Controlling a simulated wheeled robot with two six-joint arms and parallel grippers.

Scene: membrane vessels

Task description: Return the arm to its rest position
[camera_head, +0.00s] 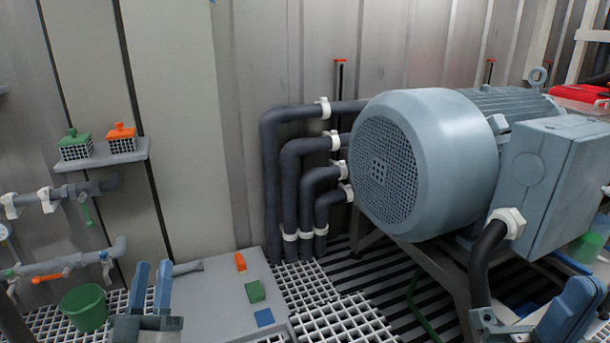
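My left gripper (151,278) is at the bottom left, with its two blue fingers pointing up. A narrow gap shows between the fingers, and nothing is seen between them. It appears in front of the left edge of a grey panel (215,300). My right gripper (572,308) is at the bottom right corner, partly cut off by the frame edge. Its blue fingers are seen from the side and overlap, so their opening is hidden.
A large grey motor (440,150) fills the right, with dark pipes (275,180) beside it. A green bucket (85,307) stands left of my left gripper. Small orange, green (255,291) and blue blocks lie on the panel. A wall shelf (105,157) holds two baskets.

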